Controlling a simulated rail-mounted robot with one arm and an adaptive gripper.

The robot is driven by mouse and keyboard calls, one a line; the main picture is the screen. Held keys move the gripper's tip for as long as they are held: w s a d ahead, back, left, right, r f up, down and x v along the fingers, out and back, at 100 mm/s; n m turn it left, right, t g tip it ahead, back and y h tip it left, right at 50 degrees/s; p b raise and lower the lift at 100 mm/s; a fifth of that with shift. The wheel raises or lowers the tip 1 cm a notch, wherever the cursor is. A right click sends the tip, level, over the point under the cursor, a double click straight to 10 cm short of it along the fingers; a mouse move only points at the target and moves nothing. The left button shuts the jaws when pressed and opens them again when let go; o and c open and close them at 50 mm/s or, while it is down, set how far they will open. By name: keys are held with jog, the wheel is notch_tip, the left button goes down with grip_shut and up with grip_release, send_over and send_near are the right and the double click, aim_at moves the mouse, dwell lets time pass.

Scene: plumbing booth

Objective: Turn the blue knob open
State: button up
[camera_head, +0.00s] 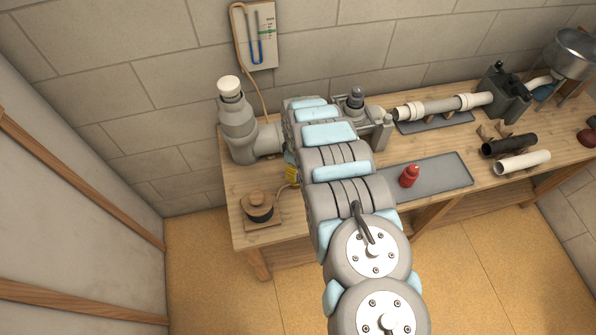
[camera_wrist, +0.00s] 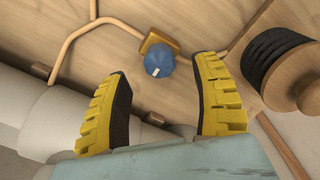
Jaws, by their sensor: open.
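The blue knob (camera_wrist: 159,62) shows in the wrist view, a round cap with a small white mark, on a brass-coloured base fixed to a tan pipe on the wooden surface. My gripper (camera_wrist: 162,72) has yellow ridged fingers with dark inner pads. The fingers are spread apart, with nothing between their pads. In the picture the knob lies in the gap between the fingertips, slightly beyond them. I cannot tell the remaining distance to it. In the head view the knob is hidden behind my arm, and only a bit of yellow finger (camera_head: 292,174) shows.
A black spool on a wooden holder (camera_wrist: 280,65) stands close to the right finger; it also shows in the head view (camera_head: 259,207). A grey pipe fitting (camera_head: 238,128) stands left of my arm. A red bottle (camera_head: 409,175) stands on a grey tray (camera_head: 445,172) to the right.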

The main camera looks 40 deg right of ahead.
notch_tip(320, 180, up, 8)
dwell(0.6)
jog(key=shift+f, duration=0.1)
dwell(0.4)
